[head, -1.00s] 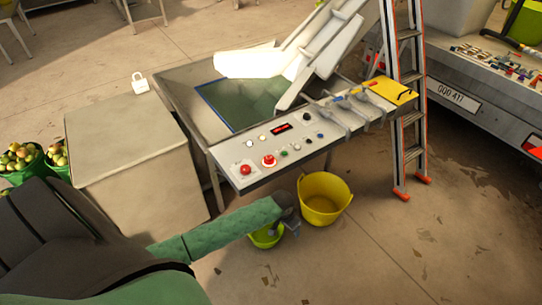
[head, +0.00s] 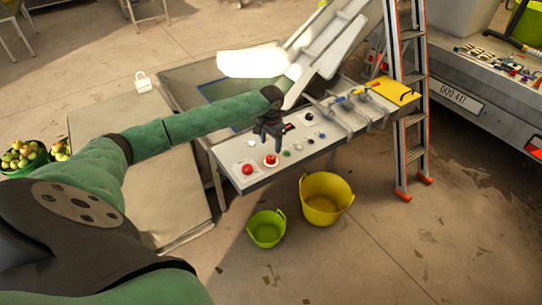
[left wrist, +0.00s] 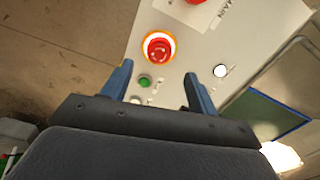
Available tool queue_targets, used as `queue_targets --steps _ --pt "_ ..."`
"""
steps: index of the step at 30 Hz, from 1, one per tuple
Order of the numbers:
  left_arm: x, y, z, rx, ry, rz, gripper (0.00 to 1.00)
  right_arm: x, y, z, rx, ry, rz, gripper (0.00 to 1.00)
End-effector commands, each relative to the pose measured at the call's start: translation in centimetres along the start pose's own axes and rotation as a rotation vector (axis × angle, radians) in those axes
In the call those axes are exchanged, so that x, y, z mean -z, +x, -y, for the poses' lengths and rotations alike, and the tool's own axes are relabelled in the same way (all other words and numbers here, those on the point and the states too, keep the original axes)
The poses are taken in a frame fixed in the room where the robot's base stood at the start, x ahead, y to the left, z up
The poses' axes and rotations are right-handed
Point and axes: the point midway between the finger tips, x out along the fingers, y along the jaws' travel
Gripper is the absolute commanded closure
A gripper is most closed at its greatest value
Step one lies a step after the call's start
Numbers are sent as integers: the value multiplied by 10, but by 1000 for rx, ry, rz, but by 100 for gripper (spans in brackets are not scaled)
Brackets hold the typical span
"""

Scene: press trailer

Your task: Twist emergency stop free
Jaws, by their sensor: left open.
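The emergency stop is a red knob (head: 271,159) on a light ring, on the grey control panel (head: 236,181). It also shows in the left wrist view (left wrist: 158,47), beyond my fingertips. A second, plain red knob (head: 247,169) sits to its left; in the left wrist view part of a red thing (left wrist: 196,1) shows at the top edge. My left gripper (head: 268,139) is open and empty above the panel, just behind the emergency stop. In the left wrist view its two blue fingers (left wrist: 158,78) stand apart, with a green button (left wrist: 144,82) between them. My right gripper is not in view.
Levers (head: 345,112) and a yellow plate (head: 396,91) are at the panel's right end. A ladder (head: 414,130) stands beside it. Yellow (head: 325,204) and green (head: 266,229) buckets stand on the floor in front. A white chute (head: 325,40) rises behind.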

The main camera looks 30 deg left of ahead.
Motion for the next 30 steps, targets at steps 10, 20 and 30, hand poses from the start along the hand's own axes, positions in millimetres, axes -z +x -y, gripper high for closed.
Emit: queue_targets --steps 10,20,30 --pt "-1 45 -1 -1 1 2 41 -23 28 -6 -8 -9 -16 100" --pt "0 72 -1 0 1 -1 41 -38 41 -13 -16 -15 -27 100" --pt "0 73 -1 0 1 -1 52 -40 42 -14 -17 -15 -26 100"
